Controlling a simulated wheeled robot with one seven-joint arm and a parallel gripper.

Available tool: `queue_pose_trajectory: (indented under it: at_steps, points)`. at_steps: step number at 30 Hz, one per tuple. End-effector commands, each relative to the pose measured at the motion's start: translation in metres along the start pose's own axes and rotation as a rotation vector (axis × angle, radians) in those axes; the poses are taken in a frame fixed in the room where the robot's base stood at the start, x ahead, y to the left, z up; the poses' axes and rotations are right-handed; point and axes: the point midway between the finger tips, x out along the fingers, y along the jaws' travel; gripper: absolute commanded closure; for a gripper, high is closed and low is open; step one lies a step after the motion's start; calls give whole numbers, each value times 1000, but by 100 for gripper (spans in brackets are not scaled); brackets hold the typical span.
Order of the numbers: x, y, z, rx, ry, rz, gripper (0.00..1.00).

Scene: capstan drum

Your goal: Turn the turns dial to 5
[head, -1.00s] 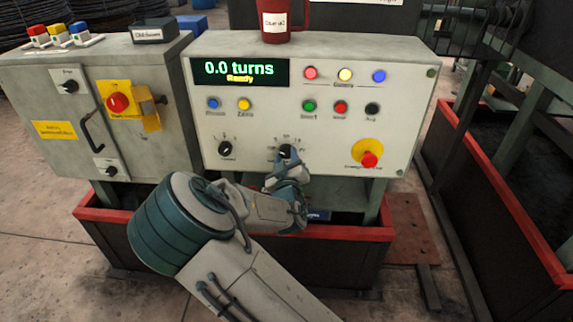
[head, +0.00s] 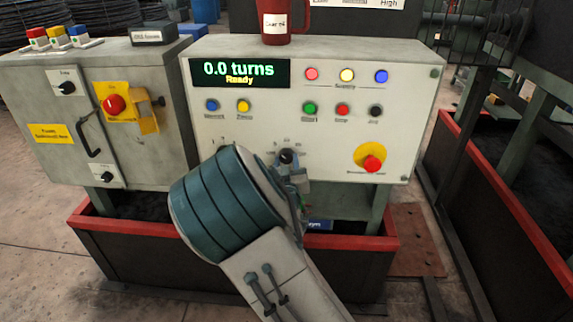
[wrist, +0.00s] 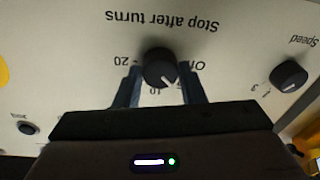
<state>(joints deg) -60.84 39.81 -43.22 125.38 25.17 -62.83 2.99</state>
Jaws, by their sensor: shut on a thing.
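The turns dial is a black knob (wrist: 160,68) labelled "Stop after turns", seen upside down in the wrist view, with marks Off, 5, 10 and 20. Its white pointer line points down and right in that view, toward the 5 mark, which a finger partly covers. In the head view the dial (head: 286,156) is low on the panel. My gripper (wrist: 162,84) has one finger on each side of the knob and is shut on it. In the head view my arm hides most of the gripper. The display (head: 240,74) reads "0.0 turns" and "Ready".
The speed knob (wrist: 290,75) is close beside the dial. Buttons sit above it, including green (head: 310,108) and red (head: 342,109). A red emergency stop (head: 372,164) is to the right. A red mug (head: 275,22) stands on top of the panel.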

Motion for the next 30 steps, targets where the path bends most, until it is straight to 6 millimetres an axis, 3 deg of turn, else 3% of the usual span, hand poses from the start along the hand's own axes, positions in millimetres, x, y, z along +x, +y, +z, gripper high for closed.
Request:
queue_pose_trajectory:
  at_steps: [3, 4, 6, 19, 23, 30]
  points:
    - [0, -1, 1, -1, -3, -2, 87]
    - [0, -1, 1, -1, -3, -2, 61]
    - [0, -1, 1, -1, -3, -2, 42]
    - [-10, 0, 0, 1, -2, -1, 42]
    - [-31, -1, 0, 1, -3, -2, 42]
    - [-88, -1, 0, 0, -4, -4, 42]
